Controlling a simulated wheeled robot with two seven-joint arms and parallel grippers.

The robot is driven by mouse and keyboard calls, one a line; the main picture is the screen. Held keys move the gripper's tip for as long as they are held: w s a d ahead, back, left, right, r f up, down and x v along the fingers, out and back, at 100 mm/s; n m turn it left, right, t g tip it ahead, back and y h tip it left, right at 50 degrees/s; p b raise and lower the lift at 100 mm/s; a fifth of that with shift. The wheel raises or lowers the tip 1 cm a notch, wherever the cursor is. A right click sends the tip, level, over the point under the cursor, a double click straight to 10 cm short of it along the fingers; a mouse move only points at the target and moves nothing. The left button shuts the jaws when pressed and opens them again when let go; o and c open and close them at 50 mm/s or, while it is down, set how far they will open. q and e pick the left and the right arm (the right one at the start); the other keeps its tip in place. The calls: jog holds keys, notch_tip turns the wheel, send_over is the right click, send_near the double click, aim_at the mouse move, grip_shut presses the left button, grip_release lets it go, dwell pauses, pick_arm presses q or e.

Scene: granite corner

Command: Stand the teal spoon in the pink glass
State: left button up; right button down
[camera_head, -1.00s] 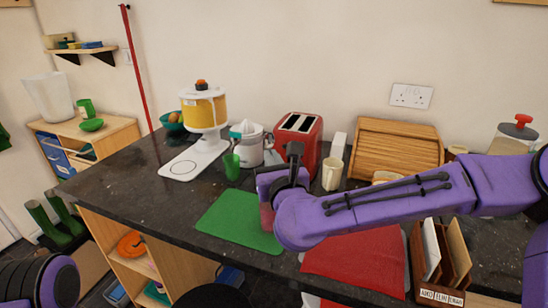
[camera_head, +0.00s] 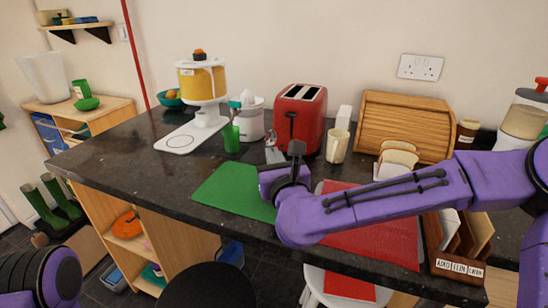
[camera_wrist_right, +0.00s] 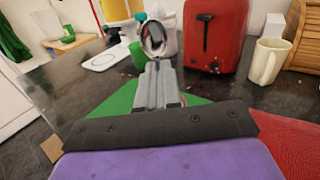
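A green tumbler (camera_head: 231,140) stands on the dark counter left of the red toaster, with a teal piece, seemingly the teal spoon (camera_head: 234,104), upright at its top. The wrist view also shows the tumbler (camera_wrist_right: 137,55) and the teal piece (camera_wrist_right: 140,17). My right gripper (camera_head: 271,140) points away over the far edge of the green mat, short of the tumbler and to its right. Its grey fingers (camera_wrist_right: 154,40) lie close together; whether they are shut is unclear. I cannot make out the pink glass; my right arm hides part of the mat. My left gripper is out of view.
A red toaster (camera_head: 300,118), cream mug (camera_head: 337,146) and white juicer (camera_head: 250,122) stand behind my right gripper. The green mat (camera_head: 225,193) and red mat (camera_head: 375,240) lie in front. The counter's left part is clear. A letter rack (camera_head: 455,268) stands at right.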

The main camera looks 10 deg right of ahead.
jog(key=shift+f+b, duration=0.45)
jog(key=shift+f, duration=0.4)
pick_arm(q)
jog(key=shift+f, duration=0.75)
pick_arm(e)
jog(key=shift+r, duration=0.1)
jog(key=c, duration=1.2)
grip_release()
jog(key=shift+c, duration=0.2)
pick_arm(q)
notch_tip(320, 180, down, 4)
jog(key=b, duration=0.3)
jog(key=shift+b, duration=0.4)
pick_arm(e)
jog(key=s, duration=1)
jog(key=shift+s, duration=0.25)
